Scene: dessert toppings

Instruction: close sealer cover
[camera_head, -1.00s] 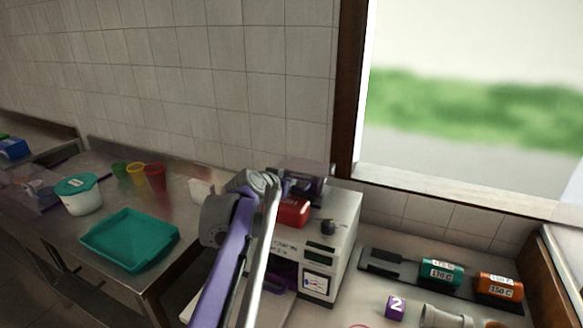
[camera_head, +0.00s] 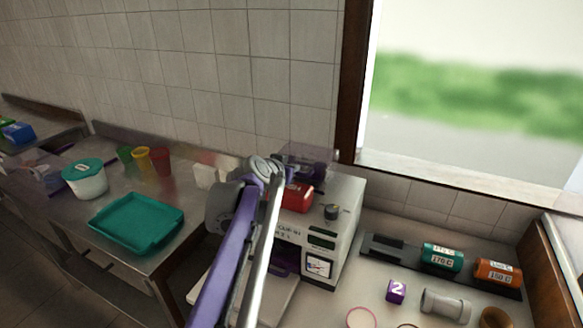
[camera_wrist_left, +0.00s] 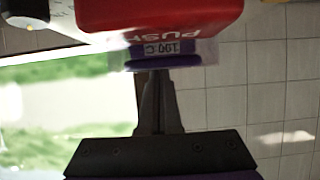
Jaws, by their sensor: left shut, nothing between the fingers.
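The sealer (camera_head: 340,215) is a white boxy machine in the middle of the head view, with a red part (camera_head: 298,197) and a dark knob on top. A see-through purplish panel, apparently its cover (camera_head: 310,158), stands raised at the back of the top. In the left wrist view the red part (camera_wrist_left: 160,12) reads "PUSH" upside down, beside a clear purple-edged piece labelled "190 C" (camera_wrist_left: 165,50). My left gripper (camera_wrist_left: 157,85) is shut and empty, its tips close to that purple edge; contact is unclear. My arm hides part of the sealer in the head view. My right gripper is not in view.
A teal tray (camera_head: 137,222), a lidded white tub (camera_head: 86,182) and coloured cups stand on the steel table at left. Green (camera_head: 442,257) and orange (camera_head: 497,272) cylinders lie on a dark rack at right. A purple "2" cube (camera_head: 396,291) sits in front.

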